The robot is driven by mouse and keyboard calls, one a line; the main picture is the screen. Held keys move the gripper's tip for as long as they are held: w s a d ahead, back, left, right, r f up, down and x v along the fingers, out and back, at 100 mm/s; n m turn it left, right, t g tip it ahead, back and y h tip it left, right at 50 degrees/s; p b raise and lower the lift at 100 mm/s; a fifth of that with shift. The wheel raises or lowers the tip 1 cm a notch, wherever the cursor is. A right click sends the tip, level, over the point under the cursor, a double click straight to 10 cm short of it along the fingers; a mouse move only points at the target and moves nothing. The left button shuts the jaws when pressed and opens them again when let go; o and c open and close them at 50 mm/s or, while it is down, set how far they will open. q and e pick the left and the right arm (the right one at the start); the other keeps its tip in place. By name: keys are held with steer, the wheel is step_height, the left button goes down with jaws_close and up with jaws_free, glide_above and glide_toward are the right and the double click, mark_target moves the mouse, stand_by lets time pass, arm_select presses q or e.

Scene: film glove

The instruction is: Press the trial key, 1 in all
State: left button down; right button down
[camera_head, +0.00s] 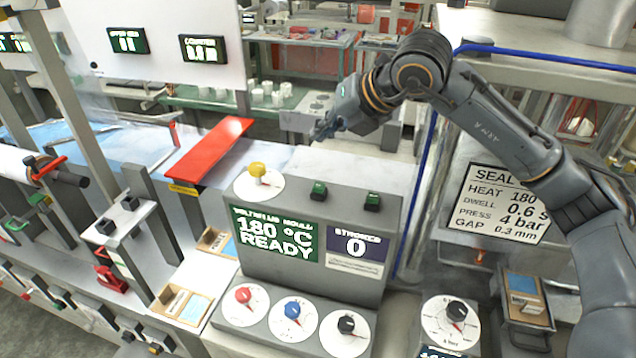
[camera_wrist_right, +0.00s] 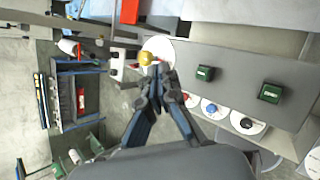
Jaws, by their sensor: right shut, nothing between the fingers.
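A grey control box (camera_head: 270,285) has two small green keys on its top. The left green key (camera_head: 318,190) and the right green key (camera_head: 372,201) have lettering too small to read, so I cannot tell which is the trial key. In the right wrist view, the same keys show as the left one (camera_wrist_right: 204,73) and the right one (camera_wrist_right: 270,92). The display (camera_head: 275,236) reads 180 °C READY, and the strokes display (camera_head: 355,247) reads 0. My right gripper (camera_head: 322,130) is shut and empty, above and behind the box, apart from both keys. My left gripper is out of view.
A yellow knob (camera_head: 257,170) sits left of the keys. Red (camera_head: 243,295), blue (camera_head: 292,310) and black (camera_head: 346,325) knobs are on the lower front. A red bar (camera_head: 208,150) lies left of the box. A sign (camera_head: 497,205) stands at right.

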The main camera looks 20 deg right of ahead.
mark_target(322, 187)
steer(key=shift+f, duration=0.15)
step_height(322, 187, down, 8)
steer(key=b, duration=0.4)
steer(key=shift+b, duration=0.3)
steer(key=shift+a+f+b, duration=0.1)
steer(key=shift+f+b, duration=0.25)
steer(key=shift+b, duration=0.1)
stand_by(0.8)
steer(key=shift+f+b, duration=0.35)
steer(key=shift+b, duration=0.3)
steer(key=shift+f+b, duration=0.55)
steer(key=shift+b, duration=0.1)
stand_by(0.6)
steer(key=shift+r, duration=0.1)
steer(key=shift+r+p, duration=0.45)
steer(key=shift+r, duration=0.4)
